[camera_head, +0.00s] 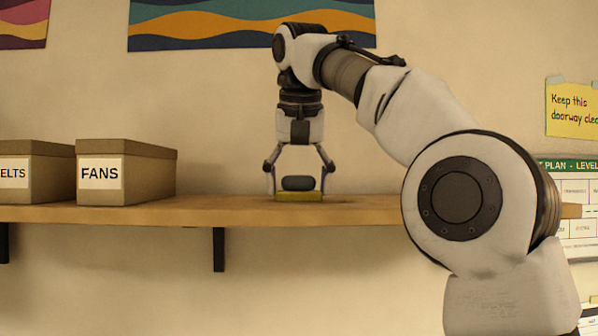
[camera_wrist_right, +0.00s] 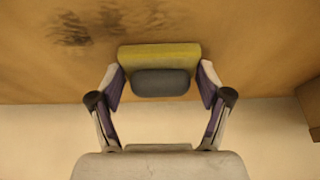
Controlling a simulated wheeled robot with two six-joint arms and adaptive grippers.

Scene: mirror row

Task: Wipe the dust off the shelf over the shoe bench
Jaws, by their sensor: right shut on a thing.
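The wooden shelf (camera_head: 230,212) runs along the wall. My right gripper (camera_head: 298,181) points down over it, its fingers on both sides of a wiper. The wiper has a dark grey grip (camera_head: 298,183) and a yellow pad (camera_head: 299,197); the pad appears to rest on the shelf top. The right wrist view shows the gripper (camera_wrist_right: 160,84) shut on the wiper (camera_wrist_right: 160,55). A dark dust patch (camera_wrist_right: 75,30) lies on the shelf at the upper left there, apart from the pad. My left gripper is not in view. No shoe bench shows.
A FANS box (camera_head: 130,175) and a second box (camera_head: 35,172), its label cut off to "ELTS", stand on the shelf at left. Bare shelf lies between the FANS box and the wiper. A wavy picture (camera_head: 220,25) hangs above. A yellow note (camera_head: 573,110) is at right.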

